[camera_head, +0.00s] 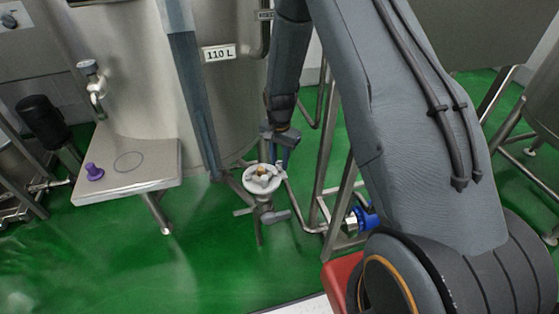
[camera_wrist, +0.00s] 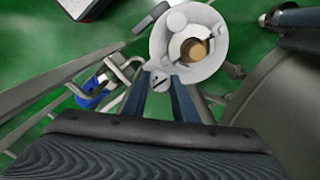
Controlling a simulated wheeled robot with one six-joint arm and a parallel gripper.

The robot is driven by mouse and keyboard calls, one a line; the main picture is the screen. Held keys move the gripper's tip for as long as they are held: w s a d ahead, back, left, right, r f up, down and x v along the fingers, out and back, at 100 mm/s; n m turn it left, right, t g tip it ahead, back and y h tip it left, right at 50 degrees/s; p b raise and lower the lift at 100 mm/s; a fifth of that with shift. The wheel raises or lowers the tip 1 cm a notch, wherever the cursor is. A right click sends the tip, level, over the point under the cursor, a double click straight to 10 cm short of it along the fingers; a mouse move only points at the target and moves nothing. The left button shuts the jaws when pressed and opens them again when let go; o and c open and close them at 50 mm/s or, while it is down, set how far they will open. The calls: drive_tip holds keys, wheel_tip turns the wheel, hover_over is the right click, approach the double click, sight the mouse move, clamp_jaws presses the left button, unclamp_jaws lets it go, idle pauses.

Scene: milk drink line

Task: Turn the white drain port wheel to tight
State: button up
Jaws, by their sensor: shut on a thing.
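The white drain port wheel (camera_head: 262,179) sits on a metal valve below the 110 L tank, with a brownish centre. In the wrist view the wheel (camera_wrist: 214,62) fills the upper middle, seen nearly face-on. My gripper (camera_wrist: 161,78) reaches the near edge of the wheel with its two dark fingers. The fingers are shut on a pale part at the wheel's edge; the exact contact is small and partly hidden. In the head view my gripper (camera_head: 281,160) comes down just behind and to the right of the wheel. Which way the wheel is turned cannot be told.
The steel tank (camera_head: 225,100) stands close behind the wheel. A steel shelf (camera_head: 125,180) with a purple knob (camera_head: 94,172) is to the left. Metal frame legs (camera_head: 335,190) and a blue fitting (camera_head: 363,218) are close on the right. Green floor is open in front.

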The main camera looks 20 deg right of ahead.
sight(280, 165)
idle(0.3)
drive_tip(key=o, duration=1)
drive_tip(key=shift+o, duration=0.2)
drive_tip(key=shift+r, duration=0.15)
wheel_tip(280, 165, up, 7)
drive_tip(key=shift+b, duration=0.6)
drive_tip(key=shift+r, duration=0.3)
drive_tip(key=s+r+n, duration=0.4)
drive_tip(key=s+r, duration=0.3)
drive_tip(key=s, duration=0.5)
drive_tip(key=s+r+n, duration=0.5)
drive_tip(key=s+r, duration=0.2)
drive_tip(key=s, duration=0.6)
drive_tip(key=shift+r, duration=0.25)
